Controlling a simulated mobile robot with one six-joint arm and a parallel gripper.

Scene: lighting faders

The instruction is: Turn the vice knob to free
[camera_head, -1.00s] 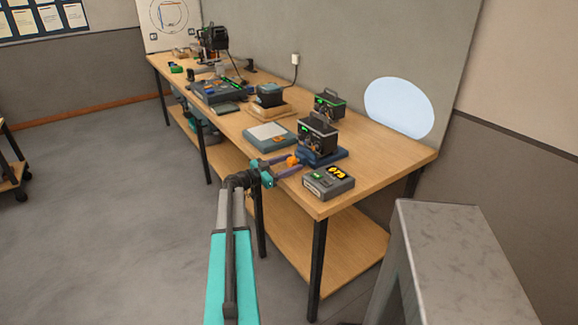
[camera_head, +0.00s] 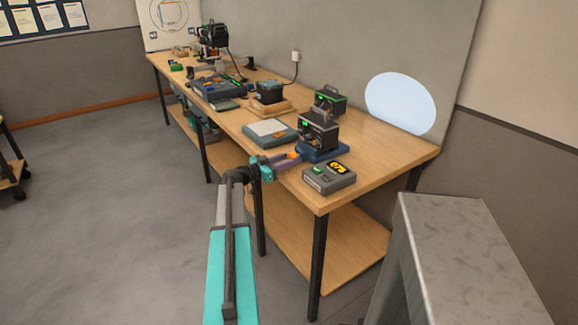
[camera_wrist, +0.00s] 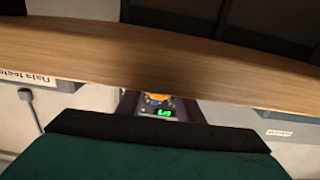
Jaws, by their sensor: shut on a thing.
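The vice (camera_head: 322,153) has a dark blue base and stands near the front edge of the bench, with a black boxed unit (camera_head: 319,134) with a green light on it. The orange vice knob (camera_head: 293,155) is on its left side, mostly covered by my fingers. My gripper (camera_head: 289,159) reaches in from the left, its purple fingers shut on the knob. In the wrist view, a bit of orange (camera_wrist: 155,98) shows between the fingers, with a small green display behind it.
A flat blue-grey device (camera_head: 270,133) lies behind the gripper. A second black unit (camera_head: 331,100) stands farther back. The wooden bench (camera_head: 375,160) is clear at its right end.

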